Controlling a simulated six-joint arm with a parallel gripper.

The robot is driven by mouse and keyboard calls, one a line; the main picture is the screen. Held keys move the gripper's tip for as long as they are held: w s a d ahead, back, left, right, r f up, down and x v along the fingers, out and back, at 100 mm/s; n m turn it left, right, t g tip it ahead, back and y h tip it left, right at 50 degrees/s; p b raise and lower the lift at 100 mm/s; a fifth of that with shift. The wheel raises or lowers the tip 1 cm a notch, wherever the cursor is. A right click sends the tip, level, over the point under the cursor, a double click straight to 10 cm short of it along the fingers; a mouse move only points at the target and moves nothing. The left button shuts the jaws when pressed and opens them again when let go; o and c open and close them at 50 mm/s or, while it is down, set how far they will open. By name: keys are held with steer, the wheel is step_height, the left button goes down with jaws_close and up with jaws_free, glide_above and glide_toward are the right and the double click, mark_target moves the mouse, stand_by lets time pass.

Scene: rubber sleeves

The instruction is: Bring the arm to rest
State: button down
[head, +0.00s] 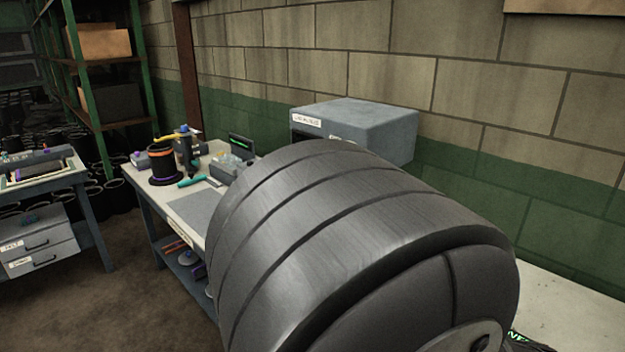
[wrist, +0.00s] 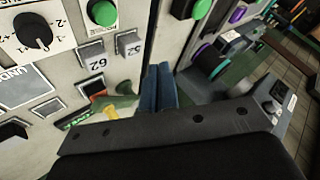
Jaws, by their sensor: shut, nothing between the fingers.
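My gripper (wrist: 160,86) shows in the wrist view as two blue fingers side by side, shut with nothing between them. It is in front of a pale control panel (wrist: 62,75) with a black dial (wrist: 33,31) and green buttons (wrist: 102,12). I cannot tell how far the fingertips are from the panel. In the head view my gripper does not show, and a large grey rounded form close to the camera hides much of the workbench.
In the head view, a workbench (head: 148,196) carries a black spool-like thing (head: 162,164), tools and a grey box-shaped unit (head: 365,128) by the block wall. A second bench with drawers (head: 36,244) stands at left, near a green shelf rack (head: 85,75). Brown floor (head: 110,310) between them is clear.

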steer(key=shift+f, duration=0.1)
steer(key=shift+f, duration=3.1)
step_height(320, 180, up, 25)
steer(key=w+n+g+h, duration=0.1)
steer(key=n+g+h, duration=0.2)
steer(key=n+g, duration=0.5)
steer(key=n, duration=0.5)
steer(key=shift+a+n+g, duration=0.2)
steer(key=shift+n+g, duration=0.1)
steer(key=shift+n, duration=0.1)
steer(key=shift+f, duration=0.1)
